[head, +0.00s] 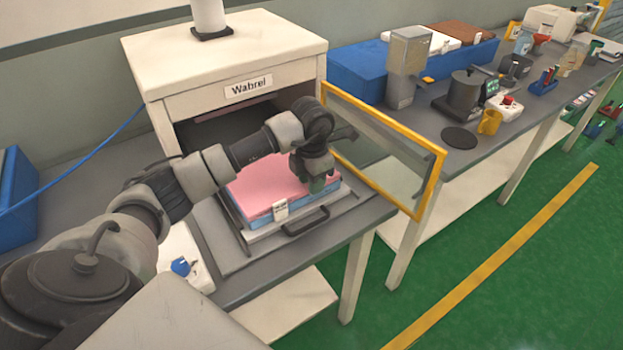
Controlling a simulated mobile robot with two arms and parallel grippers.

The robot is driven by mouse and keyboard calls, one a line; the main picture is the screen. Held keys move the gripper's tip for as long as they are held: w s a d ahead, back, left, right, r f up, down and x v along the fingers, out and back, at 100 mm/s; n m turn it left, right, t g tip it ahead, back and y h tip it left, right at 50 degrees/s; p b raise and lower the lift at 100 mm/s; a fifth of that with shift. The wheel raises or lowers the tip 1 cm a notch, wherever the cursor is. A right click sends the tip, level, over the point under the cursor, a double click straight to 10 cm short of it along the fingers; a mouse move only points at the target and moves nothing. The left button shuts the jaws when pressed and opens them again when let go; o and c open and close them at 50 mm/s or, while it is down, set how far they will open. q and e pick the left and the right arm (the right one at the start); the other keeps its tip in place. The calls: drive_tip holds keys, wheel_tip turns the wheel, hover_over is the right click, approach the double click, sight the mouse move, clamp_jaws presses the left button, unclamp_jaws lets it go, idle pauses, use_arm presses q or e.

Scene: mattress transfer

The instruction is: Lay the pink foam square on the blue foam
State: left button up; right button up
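The pink foam square (262,185) lies flat on top of the blue foam (260,221), which shows as a thin blue edge under it along the front. Both sit on a grey tray (236,240) with a black handle, in front of the open white "Wabrel" cabinet (230,60). A small white tag (281,208) hangs at the foam's front edge. My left gripper (317,182) points down at the right end of the pink foam, very close to or touching it. Its fingers are mostly hidden, so I cannot tell whether it grips. My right gripper is out of view.
A yellow-framed glass door (380,150) stands open just right of my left gripper. A black kettle (465,92), a yellow mug (490,121) and other items stand on the right bench. A blue bin (15,200) is at far left.

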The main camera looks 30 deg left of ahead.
use_arm(q)
drive_tip(key=shift+r, duration=0.25)
wheel_tip(320, 180, up, 12)
drive_tip(key=b, duration=0.2)
drive_tip(key=shift+d+f, duration=0.1)
drive_tip(key=shift+f, duration=0.15)
